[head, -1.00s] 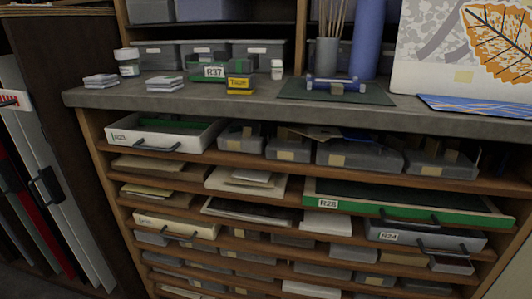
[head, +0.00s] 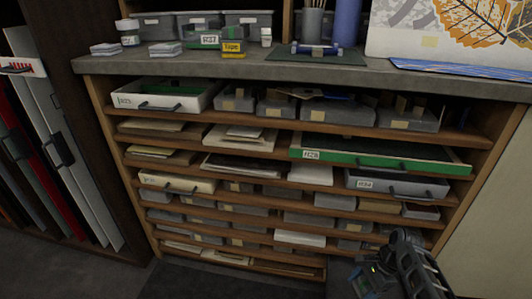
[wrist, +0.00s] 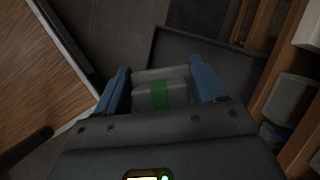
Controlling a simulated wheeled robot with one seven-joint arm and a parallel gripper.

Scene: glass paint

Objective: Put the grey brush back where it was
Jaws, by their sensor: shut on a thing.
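My gripper (wrist: 160,90) shows in the wrist view, its two blue fingers shut on a pale grey thing with a green band (wrist: 161,95). The ends of this grey thing are hidden or dark, so I cannot tell whether it is the grey brush. In the head view, part of my arm shows at the lower right, in front of the shelves; the held thing cannot be made out there. A grey cup (head: 312,25) holding thin sticks stands on the counter.
Upright panels (head: 60,140) stand at the left. The floor in front is clear.

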